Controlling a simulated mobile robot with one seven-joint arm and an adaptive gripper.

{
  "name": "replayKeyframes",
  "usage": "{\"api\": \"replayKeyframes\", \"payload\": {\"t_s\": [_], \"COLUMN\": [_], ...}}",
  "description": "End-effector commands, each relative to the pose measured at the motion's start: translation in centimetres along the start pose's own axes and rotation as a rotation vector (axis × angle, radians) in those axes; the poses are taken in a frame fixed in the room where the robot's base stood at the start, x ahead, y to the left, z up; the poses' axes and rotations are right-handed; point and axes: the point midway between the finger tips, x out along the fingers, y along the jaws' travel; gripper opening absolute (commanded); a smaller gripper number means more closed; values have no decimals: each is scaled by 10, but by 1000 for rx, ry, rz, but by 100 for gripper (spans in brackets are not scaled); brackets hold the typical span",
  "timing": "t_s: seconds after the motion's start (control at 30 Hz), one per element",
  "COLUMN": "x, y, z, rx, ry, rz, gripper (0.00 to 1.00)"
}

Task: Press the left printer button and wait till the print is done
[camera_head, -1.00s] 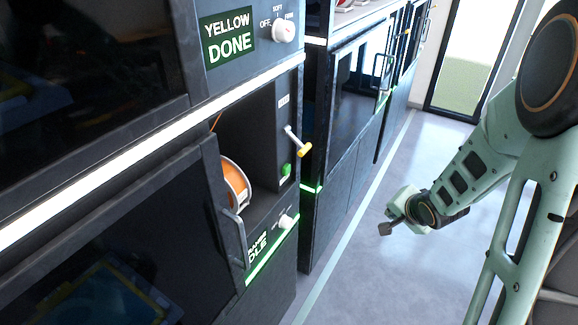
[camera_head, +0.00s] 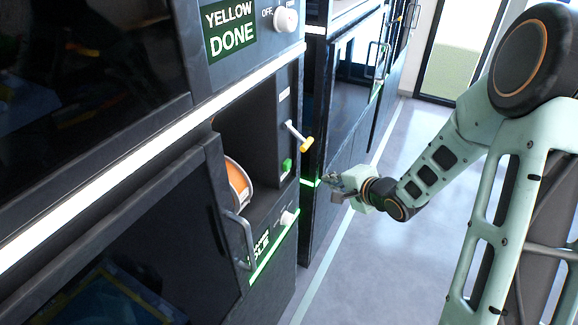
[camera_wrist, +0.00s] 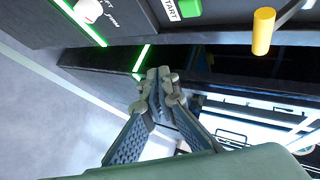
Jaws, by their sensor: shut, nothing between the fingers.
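The printer's green button (camera_head: 287,165) sits on the dark panel beside the spool bay. It also shows at the top of the wrist view as a green block (camera_wrist: 190,7) next to a "START" label. The upper display (camera_head: 231,31) reads "YELLOW DONE". The lower display (camera_head: 262,243) is lit green and partly hidden by a handle; its text is hard to read. My gripper (camera_head: 330,183) is to the right of and slightly below the button, apart from it. In the wrist view my gripper (camera_wrist: 158,76) has its fingers together and holds nothing.
A lever with a yellow end (camera_head: 306,145) juts out just above the button. White knobs (camera_head: 286,20) are on the panels. An orange spool (camera_head: 239,185) sits in the bay. A door handle (camera_head: 238,238) sticks out at the left. The floor (camera_head: 400,260) at the right is clear.

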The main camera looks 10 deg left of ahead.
Motion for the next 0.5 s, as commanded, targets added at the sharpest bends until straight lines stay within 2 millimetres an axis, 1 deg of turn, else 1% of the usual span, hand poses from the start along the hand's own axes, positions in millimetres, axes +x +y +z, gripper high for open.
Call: {"api": "replayKeyframes", "payload": {"t_s": [0.17,0.5], "x": [9,43], "y": [-4,-27], "z": [6,30], "rx": [-3,-5], "ry": [-1,-1], "rz": [-2,-2], "gripper": [0,0]}}
